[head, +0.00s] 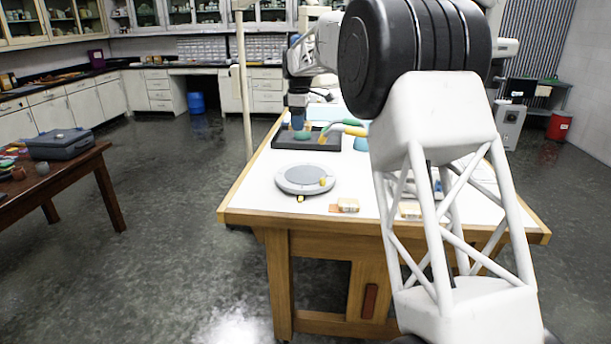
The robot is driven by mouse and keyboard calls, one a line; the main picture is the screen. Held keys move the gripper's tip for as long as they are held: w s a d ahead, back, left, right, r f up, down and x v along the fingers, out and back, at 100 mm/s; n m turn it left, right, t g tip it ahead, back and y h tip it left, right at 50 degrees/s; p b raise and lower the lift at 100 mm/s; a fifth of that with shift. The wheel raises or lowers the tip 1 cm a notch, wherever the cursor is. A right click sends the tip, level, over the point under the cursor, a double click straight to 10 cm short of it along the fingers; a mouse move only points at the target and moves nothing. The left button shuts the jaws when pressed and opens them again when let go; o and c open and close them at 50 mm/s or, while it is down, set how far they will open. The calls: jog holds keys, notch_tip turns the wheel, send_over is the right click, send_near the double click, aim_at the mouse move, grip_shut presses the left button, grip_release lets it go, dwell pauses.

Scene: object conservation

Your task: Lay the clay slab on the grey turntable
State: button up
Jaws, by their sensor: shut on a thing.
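My gripper (298,125) is at the far left part of the white-topped table, pointing down over the black tray (291,145). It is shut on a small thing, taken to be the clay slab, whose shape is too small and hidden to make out. A green piece shows right by the fingertips at the tray. The round grey turntable (296,184) stands nearer the front left of the table, apart from the gripper. A small yellow piece (323,181) shows at its right rim.
My arm hides much of the table's right side.

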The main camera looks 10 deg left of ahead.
send_over(304, 174)
notch_tip(304, 174, down, 10)
jog(key=shift+w+r, duration=0.1)
jog(key=shift+w, duration=0.05)
dwell(0.4)
jog(key=shift+f, duration=3.1)
jog(key=shift+f, duration=0.1)
jog(key=shift+f, duration=1.8)
jog(key=shift+f, duration=0.1)
jog(key=o, duration=1)
